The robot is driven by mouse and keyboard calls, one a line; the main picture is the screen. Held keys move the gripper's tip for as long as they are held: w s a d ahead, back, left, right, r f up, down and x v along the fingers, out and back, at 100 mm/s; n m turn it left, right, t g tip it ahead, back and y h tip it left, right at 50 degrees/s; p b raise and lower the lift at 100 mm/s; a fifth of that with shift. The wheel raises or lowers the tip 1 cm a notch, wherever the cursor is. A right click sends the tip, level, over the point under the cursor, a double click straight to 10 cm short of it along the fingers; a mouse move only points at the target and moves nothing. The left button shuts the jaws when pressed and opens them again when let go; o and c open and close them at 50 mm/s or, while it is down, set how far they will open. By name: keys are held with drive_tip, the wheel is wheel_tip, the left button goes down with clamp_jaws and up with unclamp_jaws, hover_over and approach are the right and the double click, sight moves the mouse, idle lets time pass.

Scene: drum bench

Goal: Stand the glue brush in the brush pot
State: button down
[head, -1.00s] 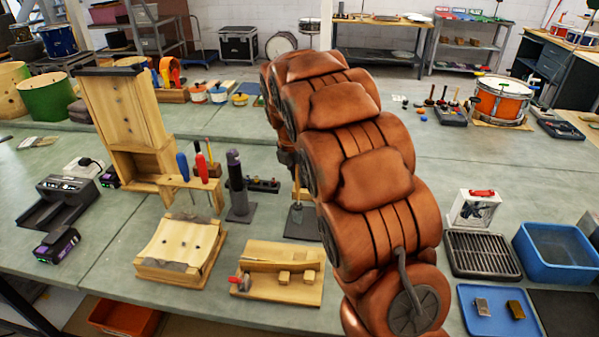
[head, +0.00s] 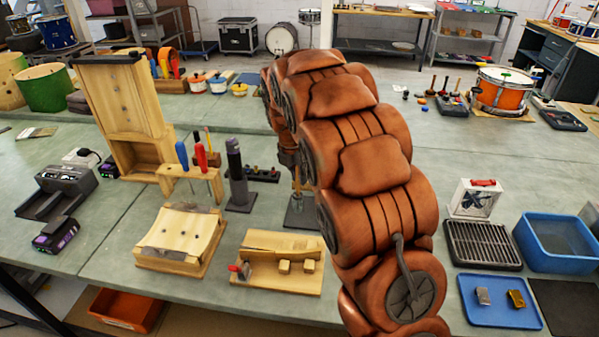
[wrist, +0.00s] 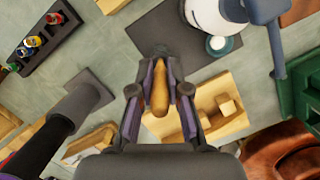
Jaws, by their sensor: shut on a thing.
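In the wrist view my gripper (wrist: 160,82) is shut on a tan wooden handle (wrist: 159,97), which I take for the glue brush. The handle lies between the two fingers; its bristle end does not show. A white rounded vessel (wrist: 205,14) is on a dark grey plate at the top of the wrist view, ahead and to the right of the fingers. I cannot tell if it is the brush pot.
A dark post (head: 238,172) stands left of my arm, beside a tool stand (head: 190,180) with screwdrivers. A wooden board with small blocks (head: 280,264) lies in front. A blue bin (head: 560,262) and a blue tray (head: 500,318) are at the right.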

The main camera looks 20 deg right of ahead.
drive_tip(key=c, duration=1.1)
unclamp_jaws()
drive_tip(key=shift+o, duration=0.2)
drive_tip(key=v, duration=1.2)
drive_tip(key=shift+s, duration=0.1)
drive_tip(key=s+a+f+m+g, duration=0.1)
drive_tip(key=s+a+f+m, duration=0.1)
drive_tip(key=s+m, duration=0.5)
drive_tip(key=s+a+f+m+g+y, duration=0.1)
drive_tip(key=s+a+f+m, duration=0.2)
drive_tip(key=s+m, duration=0.5)
drive_tip(key=s+a+f+m+g+y, duration=0.1)
drive_tip(key=s+a+m, duration=0.4)
drive_tip(key=s, duration=1.9)
drive_tip(key=f+m, duration=0.1)
drive_tip(key=m, duration=0.2)
drive_tip(key=shift+s+f, duration=0.2)
drive_tip(key=shift+f, duration=0.15)
